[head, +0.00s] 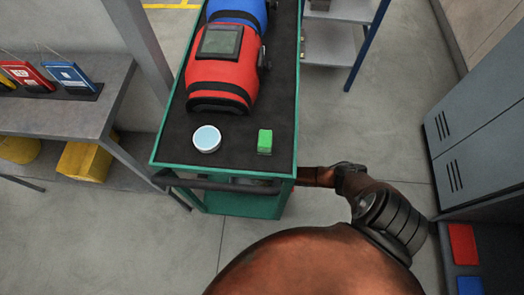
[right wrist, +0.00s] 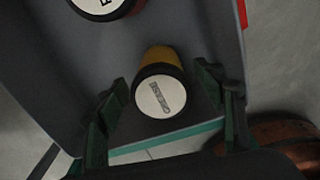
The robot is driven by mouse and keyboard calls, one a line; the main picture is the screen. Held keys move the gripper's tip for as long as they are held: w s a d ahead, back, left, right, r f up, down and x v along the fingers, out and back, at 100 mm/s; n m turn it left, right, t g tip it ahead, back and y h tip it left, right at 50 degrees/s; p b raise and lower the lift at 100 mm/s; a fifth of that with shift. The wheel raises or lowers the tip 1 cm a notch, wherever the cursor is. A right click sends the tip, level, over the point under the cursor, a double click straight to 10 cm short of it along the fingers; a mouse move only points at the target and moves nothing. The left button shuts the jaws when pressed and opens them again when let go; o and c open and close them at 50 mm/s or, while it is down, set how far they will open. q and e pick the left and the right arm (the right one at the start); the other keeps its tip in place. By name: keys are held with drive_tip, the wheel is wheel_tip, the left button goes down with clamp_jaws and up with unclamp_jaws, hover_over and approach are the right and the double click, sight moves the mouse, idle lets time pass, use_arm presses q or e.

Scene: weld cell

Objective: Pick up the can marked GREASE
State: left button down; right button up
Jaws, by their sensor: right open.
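In the right wrist view a can (right wrist: 158,85) with a yellow-brown body and a dark rim shows its pale round end, with a small dark label that seems to read GREASE, though it is blurred. My right gripper (right wrist: 161,82) is open, one finger on each side of this can, with gaps visible on both sides. In the head view my right arm reaches to the right side of the green cart (head: 230,202); its gripper and the can are hidden there. My left gripper is not in view.
Another can (right wrist: 100,8) with a white end and black lettering is partly cut off at the top of the wrist view. On the cart top are red (head: 222,75) and blue helmet-like items, a round pale-blue-topped container (head: 206,139) and a green block (head: 265,141).

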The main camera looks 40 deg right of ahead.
drive_tip(key=shift+c, duration=0.6)
drive_tip(key=c, duration=1.4)
drive_tip(key=shift+c, duration=0.4)
drive_tip(key=shift+w+r, duration=0.1)
drive_tip(key=shift+r, duration=0.1)
